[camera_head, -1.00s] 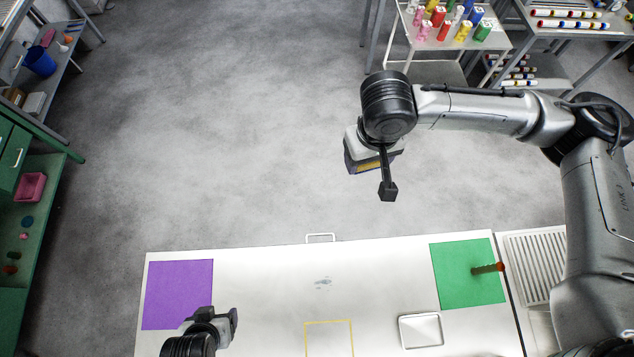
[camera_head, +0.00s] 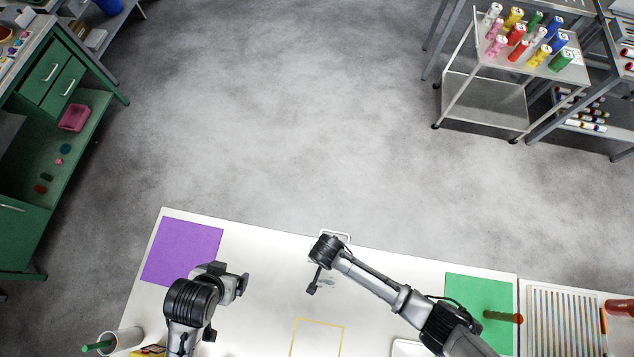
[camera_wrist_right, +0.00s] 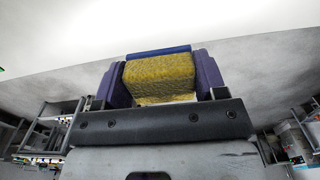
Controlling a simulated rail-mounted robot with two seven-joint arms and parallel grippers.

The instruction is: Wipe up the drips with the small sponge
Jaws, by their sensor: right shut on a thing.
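The drips show as a small grey smudge (camera_head: 326,283) on the white table (camera_head: 270,260), near its far edge. My right gripper (camera_wrist_right: 160,75) is shut on the small sponge (camera_wrist_right: 160,68), which is yellow and sits between the purple fingers in the right wrist view. In the head view, my right wrist hangs beside the smudge and hides the gripper and sponge. I cannot tell whether the sponge touches the table. My left gripper (camera_head: 240,286) is over the left of the table, near the purple mat; its finger gap is unclear.
A yellow outlined square (camera_head: 318,338) marks the front. A white container (camera_head: 122,342) stands at lower left. A ribbed rack (camera_head: 565,320) is right.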

